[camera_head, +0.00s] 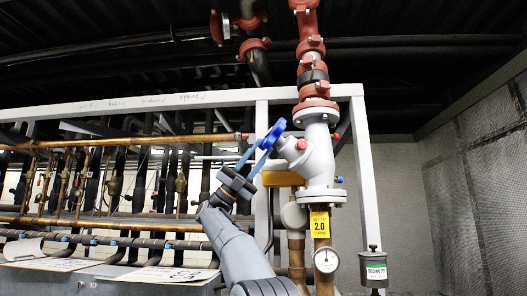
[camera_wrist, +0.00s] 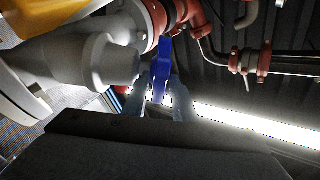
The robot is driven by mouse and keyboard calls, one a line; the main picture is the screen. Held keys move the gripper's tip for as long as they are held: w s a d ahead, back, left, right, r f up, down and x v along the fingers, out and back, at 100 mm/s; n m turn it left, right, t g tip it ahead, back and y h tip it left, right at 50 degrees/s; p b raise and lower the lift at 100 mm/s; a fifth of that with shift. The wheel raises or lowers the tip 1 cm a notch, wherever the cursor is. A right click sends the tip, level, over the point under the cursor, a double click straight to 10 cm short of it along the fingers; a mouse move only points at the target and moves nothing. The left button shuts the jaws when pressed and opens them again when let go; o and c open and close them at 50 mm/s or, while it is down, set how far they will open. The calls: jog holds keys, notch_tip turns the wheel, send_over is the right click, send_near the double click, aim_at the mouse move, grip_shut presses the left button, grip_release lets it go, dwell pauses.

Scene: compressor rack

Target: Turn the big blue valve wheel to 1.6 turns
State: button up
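The big blue valve wheel (camera_head: 270,136) is mounted on the left of a light grey valve body (camera_head: 318,160), seen nearly edge-on and tilted. My gripper (camera_head: 259,155) reaches up to it from the lower left, its two blue-grey fingers apart at the wheel's lower part. In the wrist view the wheel's blue rim (camera_wrist: 162,65) stands upright between the fingertips of my gripper (camera_wrist: 161,85), one on each side. Whether both fingers press on the rim cannot be made out. A yellow tag (camera_head: 319,224) reading 2.0 hangs below the valve.
A pressure gauge (camera_head: 326,260) sits on the pipe below the valve. A grey frame post (camera_head: 366,185) stands right of it, with a labelled grey canister (camera_head: 374,269). Red-jointed pipe (camera_head: 310,50) rises above. Copper pipes (camera_head: 100,222) and a grey cabinet (camera_head: 150,277) lie to the left.

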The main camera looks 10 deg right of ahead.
jog(key=shift+w+a+f, duration=0.2)
jog(key=shift+a+f, duration=0.15)
jog(key=shift+f, duration=0.15)
jog(key=shift+a, duration=0.1)
